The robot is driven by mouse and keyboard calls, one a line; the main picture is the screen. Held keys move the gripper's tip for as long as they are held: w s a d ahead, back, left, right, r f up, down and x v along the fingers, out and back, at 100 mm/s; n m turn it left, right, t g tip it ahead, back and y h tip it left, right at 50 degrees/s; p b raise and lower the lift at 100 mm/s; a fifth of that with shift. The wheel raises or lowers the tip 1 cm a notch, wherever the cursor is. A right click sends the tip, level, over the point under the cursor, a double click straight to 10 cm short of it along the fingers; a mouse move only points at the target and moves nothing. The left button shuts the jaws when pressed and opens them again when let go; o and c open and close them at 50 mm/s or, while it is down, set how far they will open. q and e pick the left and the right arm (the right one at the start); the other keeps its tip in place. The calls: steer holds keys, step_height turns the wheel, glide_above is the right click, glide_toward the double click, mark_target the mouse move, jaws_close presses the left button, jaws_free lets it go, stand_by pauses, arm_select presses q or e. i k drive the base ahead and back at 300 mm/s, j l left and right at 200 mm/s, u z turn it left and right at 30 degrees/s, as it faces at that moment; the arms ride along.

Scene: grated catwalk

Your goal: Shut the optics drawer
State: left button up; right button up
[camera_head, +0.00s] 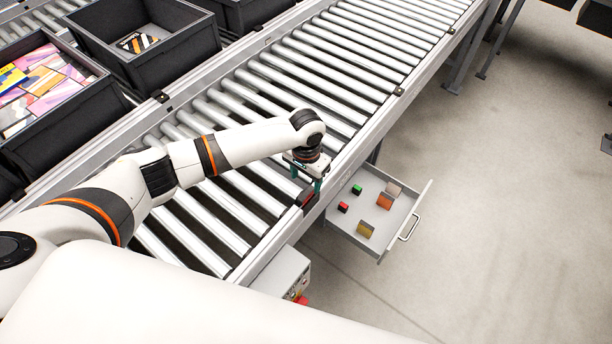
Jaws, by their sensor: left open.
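The optics drawer (376,240) is pulled out from under the roller conveyor at centre right. Its handle (409,227) is on its right-hand front panel. Inside lie small blocks: a green one (357,189), a red one (343,207), an orange one (385,201), a greyish one (393,187) and a yellowish one (364,230). My left gripper (311,193) points down over the conveyor's near side rail, left of the drawer and apart from its handle. It is open, and I see nothing held between its fingers. My right gripper is not in view.
The roller conveyor (262,92) runs diagonally under my left arm. Dark bins (160,72) stand at upper left, one holding colourful packages (42,85). A grey control box (283,275) with a red button (301,299) is below the gripper. The floor right of the drawer is clear.

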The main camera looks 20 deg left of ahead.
mark_target(375, 204)
steer(key=k+l, duration=0.65)
steer(key=k, duration=0.25)
